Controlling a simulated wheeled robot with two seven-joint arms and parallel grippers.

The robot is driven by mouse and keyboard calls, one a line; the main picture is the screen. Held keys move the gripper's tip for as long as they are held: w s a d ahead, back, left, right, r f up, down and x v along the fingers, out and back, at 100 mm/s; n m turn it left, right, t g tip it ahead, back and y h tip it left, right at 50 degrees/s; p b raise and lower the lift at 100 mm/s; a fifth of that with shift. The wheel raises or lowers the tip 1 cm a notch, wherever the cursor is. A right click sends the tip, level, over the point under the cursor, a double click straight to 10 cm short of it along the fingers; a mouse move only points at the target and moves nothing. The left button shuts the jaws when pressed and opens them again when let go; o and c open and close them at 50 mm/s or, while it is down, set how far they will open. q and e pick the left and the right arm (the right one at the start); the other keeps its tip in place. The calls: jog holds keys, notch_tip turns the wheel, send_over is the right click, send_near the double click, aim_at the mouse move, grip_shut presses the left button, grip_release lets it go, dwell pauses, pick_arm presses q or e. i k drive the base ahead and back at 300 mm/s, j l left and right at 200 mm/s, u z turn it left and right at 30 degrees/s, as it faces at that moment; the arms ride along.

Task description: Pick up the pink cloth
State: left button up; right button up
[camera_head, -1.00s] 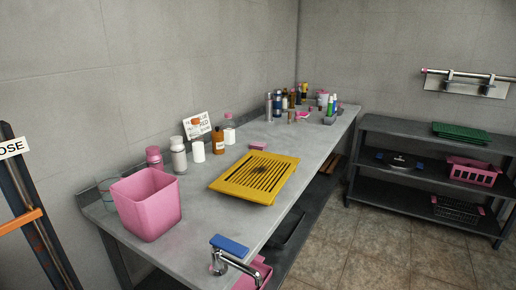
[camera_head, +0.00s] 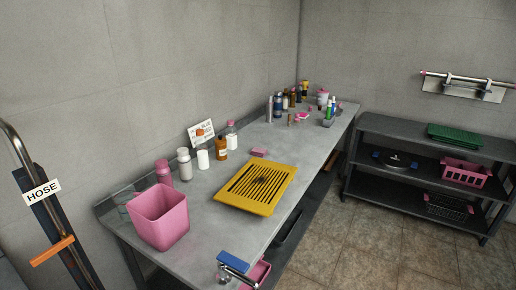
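A small flat pink item (camera_head: 259,152) lies on the grey counter, just behind the yellow slotted tray; I cannot tell whether it is a cloth or a sponge. Another small pink item (camera_head: 303,116) lies farther back on the counter near the bottles, too small to make out. Neither of my grippers shows in the head view.
A pink bin (camera_head: 160,217) stands at the counter's near left. The yellow tray (camera_head: 257,189) lies mid-counter. Bottles (camera_head: 184,164) line the wall. A tap with a blue top (camera_head: 233,262) is at the front edge. A dark shelf (camera_head: 384,126) stands right; tiled floor lies between.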

aim_at(260, 153)
jog(key=i+l+u, duration=0.1)
jog(key=i+l, duration=0.2)
jog(key=i+l+u, duration=0.1)
jog(key=i+l, duration=0.3)
jog(key=i+l+u, duration=0.1)
jog(key=i+l, duration=0.2)
jog(key=i+l+u, duration=0.1)
jog(key=i+l, duration=0.2)
jog(key=l, duration=0.15)
jog(key=i+l, duration=0.3)
jog(key=l, duration=0.15)
jog(key=i+l+u, duration=0.15)
jog(key=i+l, duration=0.15)
jog(key=i+l+u, duration=0.1)
jog(key=i+l, duration=0.2)
jog(key=l, duration=0.25)
jog(key=i+l+u, duration=0.1)
jog(key=i+l, duration=0.15)
jog(key=l, duration=0.25)
